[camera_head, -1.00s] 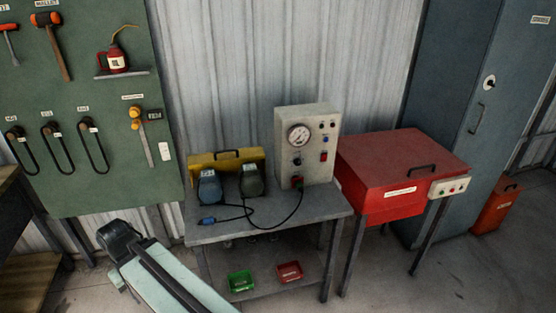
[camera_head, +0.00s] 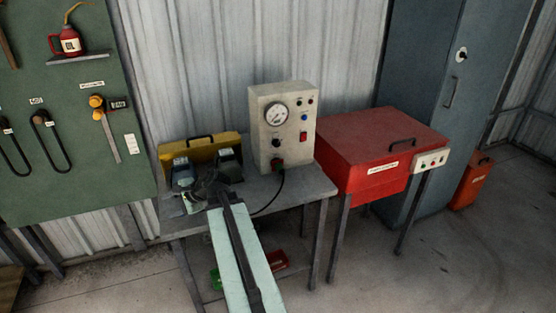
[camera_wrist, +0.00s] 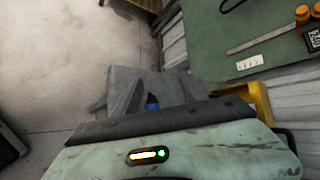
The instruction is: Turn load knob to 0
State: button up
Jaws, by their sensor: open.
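A beige control box (camera_head: 265,165) stands on the grey bench, with a round dial gauge (camera_head: 276,115) at its top. Below the gauge is a small black knob (camera_head: 276,143), likely the load knob; its setting is too small to read. My gripper (camera_head: 203,195) is over the front left of the bench, left of the box and apart from the knob. In the wrist view my gripper's two dark fingers (camera_wrist: 153,97) are spread, with the bench below and a bit of blue between them. The knob is not in the wrist view.
Two dark units (camera_head: 228,165) and a yellow case (camera_head: 200,150) sit behind my gripper. A black cable (camera_head: 272,200) runs from the box across the bench. A red lidded box (camera_head: 375,165) stands to the right. A green tool board (camera_head: 75,150) is at left.

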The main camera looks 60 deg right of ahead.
jog(key=s+d+m+t+h, duration=0.1)
jog(key=d+m, duration=0.1)
jog(key=d, duration=0.2)
jog(key=s+d+m+t+b, duration=0.1)
jog(key=d+m, duration=0.1)
jog(key=d, duration=0.2)
jog(key=s+d+m+t+h, duration=0.1)
jog(key=d+m, duration=0.1)
jog(key=d, duration=0.2)
jog(key=shift+s+d+r+m+h+b, duration=0.1)
jog(key=shift+d+r+m+h+b, duration=0.05)
jog(key=shift+r+m+h+b, duration=0.2)
jog(key=s+d+r+m+t+h+b, duration=0.2)
jog(key=s+d+m, duration=0.25)
jog(key=d, duration=0.45)
jog(key=m+h+b, duration=0.2)
jog(key=m+h, duration=0.6)
jog(key=m, duration=0.6)
send_near(277, 144)
jog(key=shift+n, duration=0.3)
jog(key=x, duration=0.8)
jog(key=shift+d, duration=0.15)
grip_shut()
jog(key=shift+a, duration=0.2)
jog(key=shift+d, duration=0.1)
